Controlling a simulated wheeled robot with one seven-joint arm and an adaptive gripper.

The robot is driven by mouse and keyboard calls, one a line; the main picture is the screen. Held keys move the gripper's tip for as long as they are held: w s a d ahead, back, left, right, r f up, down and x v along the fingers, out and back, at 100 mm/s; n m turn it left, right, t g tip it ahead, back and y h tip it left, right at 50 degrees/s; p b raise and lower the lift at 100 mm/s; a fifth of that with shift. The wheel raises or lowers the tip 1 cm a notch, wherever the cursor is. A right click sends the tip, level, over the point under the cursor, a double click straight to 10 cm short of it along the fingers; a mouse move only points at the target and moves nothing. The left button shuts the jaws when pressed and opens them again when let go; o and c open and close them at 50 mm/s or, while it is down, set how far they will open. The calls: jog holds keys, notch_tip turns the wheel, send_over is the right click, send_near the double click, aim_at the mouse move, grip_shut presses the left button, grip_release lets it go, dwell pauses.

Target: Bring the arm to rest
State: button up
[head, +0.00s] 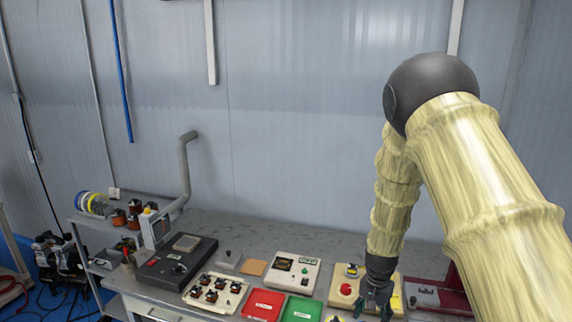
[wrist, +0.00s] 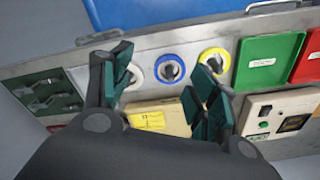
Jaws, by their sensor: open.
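My gripper (head: 378,298) hangs at the end of my arm over the front right of the bench, beside a cream box with a red button (head: 345,289). In the wrist view my gripper (wrist: 163,66) is open with nothing between its dark green fingers. The cream box with a yellow label (wrist: 158,116) lies below and between the fingers there. My arm is bent, with its elbow high on the right and its forearm pointing down.
The grey bench (head: 225,222) carries a green tray (head: 302,310), a red tray (head: 262,304), a white control box (head: 292,271), a tray of several coils (head: 238,288) and a dark machine (head: 155,269). Ringed round parts, one blue (wrist: 158,60), lie near the fingers. Space above the bench is open.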

jog(key=s+d+f+n+b, duration=0.1)
jog(key=s+f+n+b, duration=0.3)
jog(key=s+f, duration=1.7)
jog(key=s+a+f+n+b, duration=0.1)
jog(key=s+f, duration=0.3)
jog(key=s, duration=0.6)
jog(key=s+a+f+n+b, duration=0.2)
jog(key=s+f+n+b, duration=0.1)
jog(key=s, duration=0.7)
jog(key=shift+s+a+f, duration=0.15)
jog(key=shift+s+f, duration=0.1)
jog(key=shift+f, duration=0.6)
